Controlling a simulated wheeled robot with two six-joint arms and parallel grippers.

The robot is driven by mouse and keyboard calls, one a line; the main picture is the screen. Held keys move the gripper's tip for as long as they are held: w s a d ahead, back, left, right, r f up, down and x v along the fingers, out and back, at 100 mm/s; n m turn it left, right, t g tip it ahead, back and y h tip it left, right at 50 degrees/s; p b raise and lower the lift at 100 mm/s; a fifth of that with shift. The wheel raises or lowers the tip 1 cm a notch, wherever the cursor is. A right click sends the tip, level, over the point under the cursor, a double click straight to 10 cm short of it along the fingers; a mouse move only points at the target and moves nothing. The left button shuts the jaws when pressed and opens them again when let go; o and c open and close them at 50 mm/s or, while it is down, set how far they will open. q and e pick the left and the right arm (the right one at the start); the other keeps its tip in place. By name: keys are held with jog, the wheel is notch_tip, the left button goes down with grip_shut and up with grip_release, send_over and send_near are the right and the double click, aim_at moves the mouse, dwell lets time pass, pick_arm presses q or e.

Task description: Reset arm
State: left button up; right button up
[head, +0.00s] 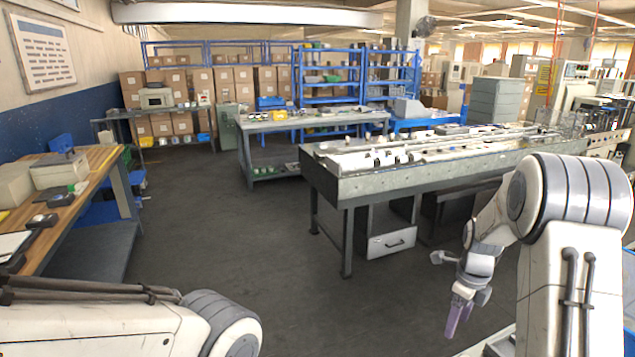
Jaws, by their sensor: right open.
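My right arm stands at the right of the head view, bent, with its wrist hanging down. My right gripper (459,316) is at the lower right, pointing down, open, with nothing seen between its fingers. It is in front of the long grey workbench (352,190) and apart from it. My left arm comes in at the lower left, reaching right to a rounded joint. The left gripper is out of view.
A wooden desk (88,183) with boxes runs along the left. A second grey table (262,125), blue shelves (330,98) and stacked cartons (200,80) stand behind. Dark floor (205,225) is clear between the desk and workbench.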

jog(key=s+a+r+n, duration=0.2)
jog(key=a+r+n, duration=0.1)
jog(key=a+n, duration=0.3)
jog(key=s+a+r+n, duration=0.2)
jog(key=a+n, duration=0.3)
jog(key=a, duration=0.3)
jog(key=s+a+r+n, duration=0.3)
jog(key=a+n, duration=0.2)
jog(key=a, duration=0.3)
jog(key=s+a+r+n, duration=0.1)
jog(key=s+a+n, duration=0.3)
jog(key=s+n, duration=0.5)
jog(key=s+a+r+n+y, duration=0.1)
jog(key=s+a+n, duration=0.4)
jog(key=s+n, duration=0.5)
jog(key=shift+s+a+n, duration=0.15)
jog(key=shift+s+n, duration=0.1)
jog(key=shift+n, duration=0.65)
jog(key=shift+r, duration=0.1)
